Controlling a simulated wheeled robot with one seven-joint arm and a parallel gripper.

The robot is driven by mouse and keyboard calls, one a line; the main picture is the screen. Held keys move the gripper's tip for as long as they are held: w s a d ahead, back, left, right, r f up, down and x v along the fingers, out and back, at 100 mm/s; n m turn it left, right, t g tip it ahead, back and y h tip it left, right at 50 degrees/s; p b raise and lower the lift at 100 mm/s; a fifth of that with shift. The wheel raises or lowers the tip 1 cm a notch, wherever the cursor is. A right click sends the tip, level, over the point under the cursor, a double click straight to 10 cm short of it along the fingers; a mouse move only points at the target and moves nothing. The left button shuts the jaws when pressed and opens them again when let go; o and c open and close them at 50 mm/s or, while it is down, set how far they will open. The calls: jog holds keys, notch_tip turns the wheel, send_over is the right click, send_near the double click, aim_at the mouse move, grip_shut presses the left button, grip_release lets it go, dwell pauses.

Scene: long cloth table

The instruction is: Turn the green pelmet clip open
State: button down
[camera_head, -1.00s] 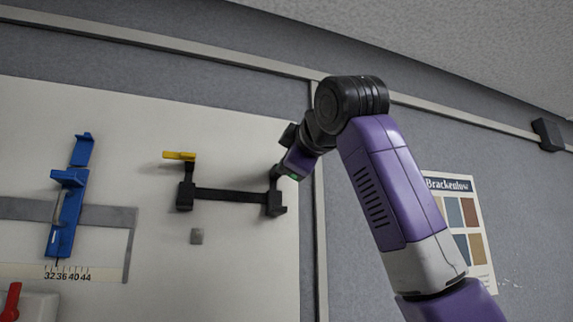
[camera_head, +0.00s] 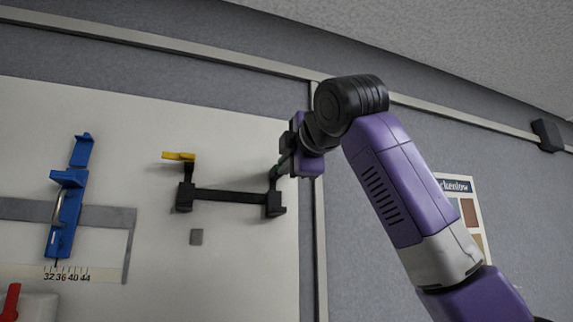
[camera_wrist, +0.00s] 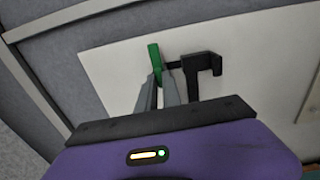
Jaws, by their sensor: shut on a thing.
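The green pelmet clip (camera_wrist: 155,56) shows in the wrist view as a green bar just beyond my fingertips. My gripper (camera_wrist: 163,82) is shut on it near its end, beside the black bracket (camera_wrist: 212,65). In the head view my gripper (camera_head: 286,165) is at the right end of the black bracket (camera_head: 230,195), and only a sliver of green shows there. The other end of the bracket carries a yellow clip (camera_head: 179,157) that sticks out level to the left.
A blue sliding fixture (camera_head: 66,210) stands on the white board (camera_head: 120,120) at the left, above a number scale (camera_head: 68,274). A red handle (camera_head: 11,300) is at the lower left. A poster (camera_head: 466,205) hangs right of my arm.

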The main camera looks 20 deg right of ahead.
jog(key=shift+a, duration=0.1)
jog(key=c, duration=1.5)
grip_release()
jog(key=s+b, duration=0.3)
jog(key=s, duration=0.5)
jog(key=shift+w, duration=0.1)
